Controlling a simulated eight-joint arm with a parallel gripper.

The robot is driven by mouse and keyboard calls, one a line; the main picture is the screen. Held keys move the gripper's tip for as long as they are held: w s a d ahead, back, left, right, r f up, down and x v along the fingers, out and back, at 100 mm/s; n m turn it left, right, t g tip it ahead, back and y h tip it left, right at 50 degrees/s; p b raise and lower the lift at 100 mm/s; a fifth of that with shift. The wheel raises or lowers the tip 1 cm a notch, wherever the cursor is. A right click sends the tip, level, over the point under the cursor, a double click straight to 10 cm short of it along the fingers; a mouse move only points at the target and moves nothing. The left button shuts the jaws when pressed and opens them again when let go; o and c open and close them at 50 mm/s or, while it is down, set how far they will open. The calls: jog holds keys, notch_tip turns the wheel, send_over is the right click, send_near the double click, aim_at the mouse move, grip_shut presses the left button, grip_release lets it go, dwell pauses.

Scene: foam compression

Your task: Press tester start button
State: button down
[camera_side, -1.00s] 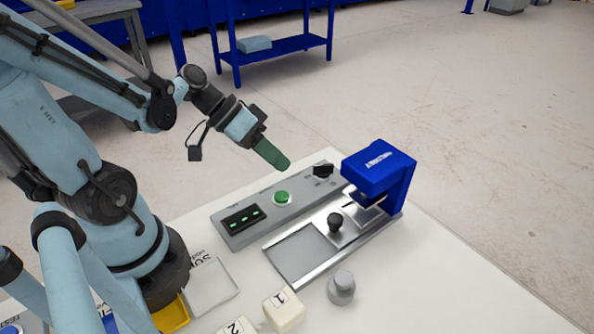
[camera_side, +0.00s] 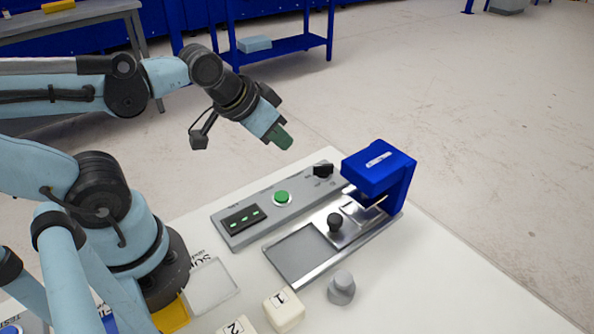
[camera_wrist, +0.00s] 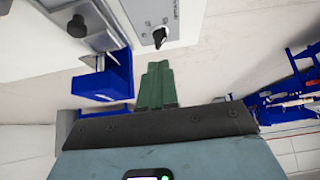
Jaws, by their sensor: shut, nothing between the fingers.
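The tester's grey control panel (camera_side: 256,215) lies on the white table. It has a round green button (camera_side: 283,198), a dark display with green readouts (camera_side: 243,219) and a black rotary knob (camera_side: 322,170). The knob also shows near the top of the wrist view (camera_wrist: 160,35); the green button is not visible there. My gripper (camera_side: 284,141) has green fingers and is shut and empty. It hangs in the air above and behind the panel, apart from the button. In the wrist view its fingers (camera_wrist: 156,84) lie together, pointing up the picture.
The blue press head (camera_side: 379,168) stands right of the panel, beside a metal slide with a black knob (camera_side: 335,222). A grey weight (camera_side: 341,288), white blocks (camera_side: 284,309) and a clear tray (camera_side: 211,286) sit in front. The air above the panel is free.

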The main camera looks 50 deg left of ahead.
aim_at(282, 195)
jog(key=shift+r, duration=0.1)
jog(key=r+g, duration=0.1)
jog(key=g, duration=0.1)
jog(key=r+g, duration=0.1)
jog(key=g, duration=0.1)
jog(key=r+g, duration=0.1)
jog(key=g, duration=0.2)
jog(key=shift+s+d+r, duration=0.1)
jog(key=shift+s+d, duration=0.1)
jog(key=shift+d, duration=0.15)
notch_tip(282, 195, down, 14)
dwell(1.1)
dwell(0.3)
